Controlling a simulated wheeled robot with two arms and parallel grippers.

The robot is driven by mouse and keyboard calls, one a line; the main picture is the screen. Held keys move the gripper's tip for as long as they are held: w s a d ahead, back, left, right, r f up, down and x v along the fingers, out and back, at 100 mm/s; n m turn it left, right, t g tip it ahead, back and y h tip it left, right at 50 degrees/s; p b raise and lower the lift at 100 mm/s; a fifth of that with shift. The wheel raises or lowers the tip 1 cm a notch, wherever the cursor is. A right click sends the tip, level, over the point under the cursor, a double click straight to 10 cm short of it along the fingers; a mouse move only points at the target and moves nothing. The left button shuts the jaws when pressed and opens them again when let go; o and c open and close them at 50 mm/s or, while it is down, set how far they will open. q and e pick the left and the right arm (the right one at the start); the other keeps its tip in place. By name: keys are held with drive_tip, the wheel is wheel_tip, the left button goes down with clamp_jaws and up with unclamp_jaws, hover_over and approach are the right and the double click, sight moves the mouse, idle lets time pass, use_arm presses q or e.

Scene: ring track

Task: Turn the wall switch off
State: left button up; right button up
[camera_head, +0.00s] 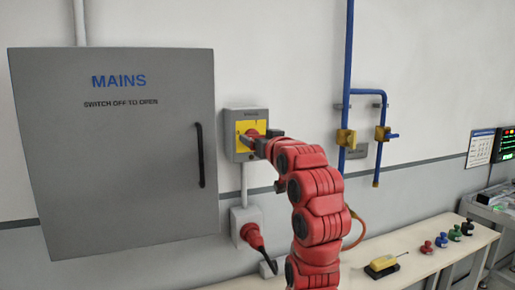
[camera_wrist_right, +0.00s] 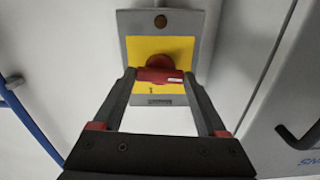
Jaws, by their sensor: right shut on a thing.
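The wall switch (camera_head: 232,117) is a grey box with a yellow plate and a red rotary handle, to the right of the MAINS cabinet. In the right wrist view the switch (camera_wrist_right: 133,47) is seen close up. Its red handle (camera_wrist_right: 163,75) lies crosswise in that picture, with a pale mark near one end. My right gripper (camera_head: 252,143) is at the switch and partly hides the handle in the head view. In the wrist view the right gripper (camera_wrist_right: 159,76) has its two fingertips shut on the handle's ends. My left gripper is not in view.
The grey MAINS cabinet (camera_head: 115,160) is shut, with a black handle (camera_head: 200,155). Below the switch is a red plug at a socket (camera_head: 246,222). Blue pipes with yellow valves (camera_head: 345,138) are at the right.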

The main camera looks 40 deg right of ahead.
drive_tip(key=shift+n+b, duration=0.3)
drive_tip(key=shift+n, duration=0.1)
idle(0.3)
drive_tip(key=o, duration=1.3)
drive_tip(key=b+v, duration=0.3)
drive_tip(key=v, duration=1.4)
drive_tip(key=shift+s, duration=0.2)
